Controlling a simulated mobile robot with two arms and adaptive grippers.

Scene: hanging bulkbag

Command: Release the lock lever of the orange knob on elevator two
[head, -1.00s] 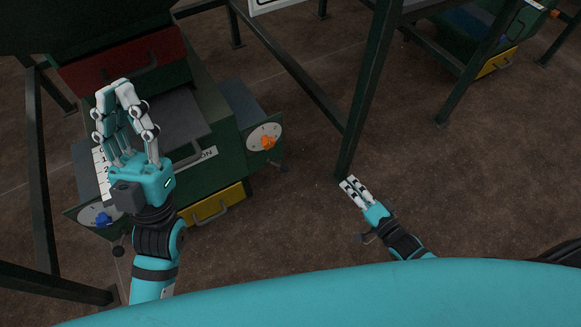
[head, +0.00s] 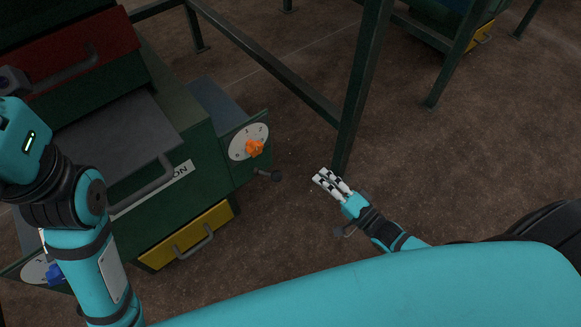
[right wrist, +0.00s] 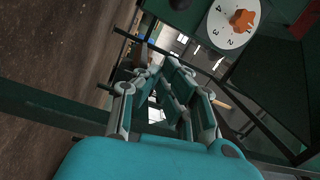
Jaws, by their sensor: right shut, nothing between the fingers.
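The orange knob (head: 254,148) sits on a white numbered dial on the right side of the green machine (head: 190,150). It also shows at the top of the right wrist view (right wrist: 242,20). A lever with a black ball end (head: 274,175) sticks out just below the dial. My right gripper (head: 324,180) is shut and empty, right of the lever and apart from it. My left gripper is at the left edge; its teal body (head: 20,140) shows, but its fingers are out of frame. The machine's number is not readable here.
A dark green frame post (head: 362,90) stands just behind my right gripper, with a slanting beam (head: 265,65) joining it.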

